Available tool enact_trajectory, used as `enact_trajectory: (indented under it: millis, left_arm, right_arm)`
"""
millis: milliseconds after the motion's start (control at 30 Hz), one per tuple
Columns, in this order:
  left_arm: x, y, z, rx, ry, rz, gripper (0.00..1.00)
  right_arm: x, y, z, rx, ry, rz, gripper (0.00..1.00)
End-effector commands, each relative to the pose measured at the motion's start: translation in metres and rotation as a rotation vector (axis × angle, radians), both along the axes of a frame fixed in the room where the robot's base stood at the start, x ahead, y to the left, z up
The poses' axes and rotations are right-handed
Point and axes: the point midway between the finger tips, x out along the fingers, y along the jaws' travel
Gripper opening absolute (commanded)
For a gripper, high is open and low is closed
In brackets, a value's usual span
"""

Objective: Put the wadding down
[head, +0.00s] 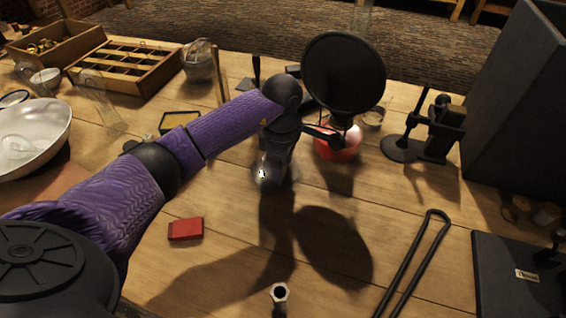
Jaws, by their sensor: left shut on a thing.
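My left gripper (324,133) is shut above the middle of the table, its dark fingers pointing right. The thing in it, by the task the wadding, is not clearly made out. A large dark round disc (344,74) stands upright just above the fingertips. I cannot tell whether it is in the grip or behind it. A red rounded thing (338,148) sits on the table right by the fingers, partly hidden by them. My right gripper is not in view.
A glass piece (268,175) stands under my left wrist. A red block (186,229) lies front left. A white bowl (50,125) and wooden trays (150,80) are left.

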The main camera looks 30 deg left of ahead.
Motion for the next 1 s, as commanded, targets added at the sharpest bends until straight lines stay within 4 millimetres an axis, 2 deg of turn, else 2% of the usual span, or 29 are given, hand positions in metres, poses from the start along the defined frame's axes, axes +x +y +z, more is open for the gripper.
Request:
enact_trajectory:
  millis: [33,67,100,367,467,600,733,833,1000]
  left_arm:
    - [0.000,0.000,-0.001,0.000,0.000,0.000,0.76]
    - [0.000,0.000,-0.001,0.000,0.000,0.000,0.82]
    - [0.000,0.000,0.000,0.000,0.000,0.000,0.84]
    - [0.000,0.000,0.003,-0.001,-0.001,-0.001,0.84]
    - [0.001,0.000,0.021,0.001,-0.005,-0.001,0.84]
    - [0.001,0.001,0.064,0.002,-0.008,0.000,0.84]
    - [0.001,0.001,0.098,0.000,-0.006,-0.001,0.84]
    - [0.000,0.001,0.115,0.000,-0.004,0.000,0.84]
    - [0.000,0.001,0.124,0.000,0.000,0.000,0.84]
  right_arm:
    - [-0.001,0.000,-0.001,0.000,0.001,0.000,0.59]
    - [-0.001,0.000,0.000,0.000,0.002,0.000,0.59]
    - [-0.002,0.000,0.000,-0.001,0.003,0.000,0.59]
    - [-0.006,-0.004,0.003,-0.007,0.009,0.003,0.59]
    - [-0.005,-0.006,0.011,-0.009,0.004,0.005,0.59]
    - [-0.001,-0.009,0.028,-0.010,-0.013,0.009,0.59]
    - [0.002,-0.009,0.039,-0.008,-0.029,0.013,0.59]
    - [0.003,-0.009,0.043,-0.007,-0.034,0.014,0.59]
    - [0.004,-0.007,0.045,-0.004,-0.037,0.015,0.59]
